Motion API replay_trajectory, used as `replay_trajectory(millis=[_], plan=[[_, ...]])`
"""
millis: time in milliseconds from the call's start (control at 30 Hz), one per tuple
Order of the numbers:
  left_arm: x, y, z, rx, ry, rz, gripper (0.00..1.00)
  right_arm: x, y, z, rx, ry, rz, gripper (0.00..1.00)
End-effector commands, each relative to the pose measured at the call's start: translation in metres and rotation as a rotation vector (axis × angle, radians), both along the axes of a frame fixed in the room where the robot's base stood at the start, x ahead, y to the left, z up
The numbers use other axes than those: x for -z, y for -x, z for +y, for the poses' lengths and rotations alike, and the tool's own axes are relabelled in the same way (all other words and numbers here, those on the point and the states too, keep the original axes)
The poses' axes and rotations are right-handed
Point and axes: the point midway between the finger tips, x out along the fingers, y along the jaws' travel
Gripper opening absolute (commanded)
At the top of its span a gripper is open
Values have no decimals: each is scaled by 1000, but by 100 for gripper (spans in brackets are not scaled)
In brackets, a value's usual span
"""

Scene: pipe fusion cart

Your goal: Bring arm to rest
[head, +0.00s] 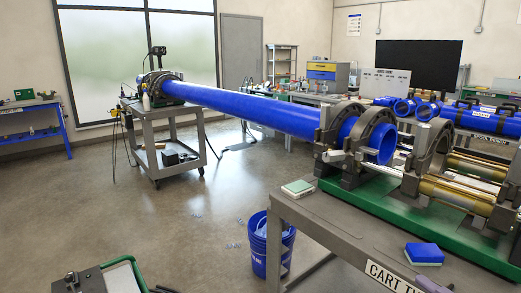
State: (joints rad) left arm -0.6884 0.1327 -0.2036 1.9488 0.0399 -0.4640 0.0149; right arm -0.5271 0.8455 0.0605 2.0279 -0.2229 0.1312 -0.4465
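Neither of my grippers nor any clear part of my arms shows in the head view. A long blue pipe (255,110) runs from a small wheeled cart (165,127) at the back left to the fusion machine at the right. Its near open end passes through the grey clamp rings (376,127). Another clamp ring (429,148) stands to the right, apart from the pipe's end. The machine's green base (372,205) sits on the grey cart table (318,220).
A pale green and white pad (297,187) and a blue sponge-like block (424,253) lie on the cart table. A blue bucket (259,245) stands on the floor beside it. A green-edged object (125,275) is at bottom left. The middle floor is mostly clear.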

Motion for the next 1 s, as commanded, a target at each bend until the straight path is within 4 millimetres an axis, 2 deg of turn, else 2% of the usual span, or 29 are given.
replay_trajectory(millis=[33, 133, 200, 300, 400, 500, 633, 1000], plan=[[8, 0, 0, 0, 0, 2, 61, 43, 11, 0, 94, -138, 109, 100], [15, 1, -1, 2, -1, 7, 61, 115, 36, 9, 263, -386, 319, 100], [19, 1, -1, 2, -2, 8, 61, 161, 58, 25, 370, -550, 461, 100], [24, 1, -1, 3, -2, 7, 61, 215, 92, 57, 506, -758, 649, 100], [27, 0, -1, 3, -3, 5, 61, 253, 123, 93, 613, -928, 807, 100], [29, 0, -2, 4, -1, 3, 61, 274, 145, 123, 687, -1042, 922, 100], [28, -1, -2, 4, -1, -1, 61, 286, 160, 144, 735, -1118, 999, 100], [26, -3, -3, 5, 0, -5, 61, 287, 163, 148, 743, -1130, 1014, 100]])
